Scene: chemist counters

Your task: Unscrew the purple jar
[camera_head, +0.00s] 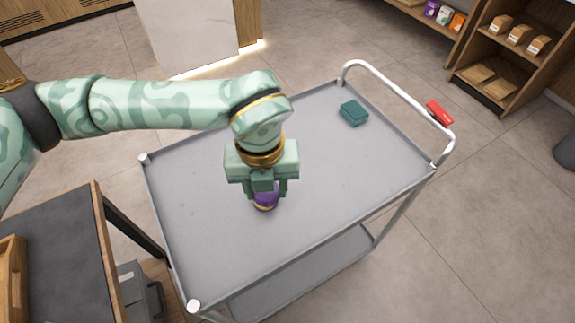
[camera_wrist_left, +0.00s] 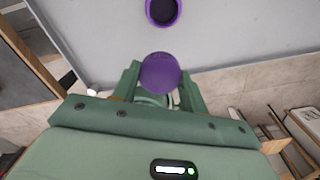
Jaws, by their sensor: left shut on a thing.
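The purple jar (camera_wrist_left: 163,12) stands on the grey cart top, its dark round mouth uncovered in the left wrist view. Its round purple lid (camera_wrist_left: 160,73) is between the fingers of my left gripper (camera_wrist_left: 160,85), apart from the jar in that picture. In the head view my left gripper (camera_head: 265,190) points down over the cart, shut on the lid. Purple with a gold edge shows just below its fingers; the gripper hides part of it, and I cannot tell lid from jar there. My right gripper is not in view.
The grey cart (camera_head: 340,180) has a raised rim and a white handle (camera_head: 400,95) at the right. A small teal box (camera_head: 354,113) lies near its far edge. The cart top is otherwise clear. A dark-topped table (camera_head: 50,245) stands at the lower left.

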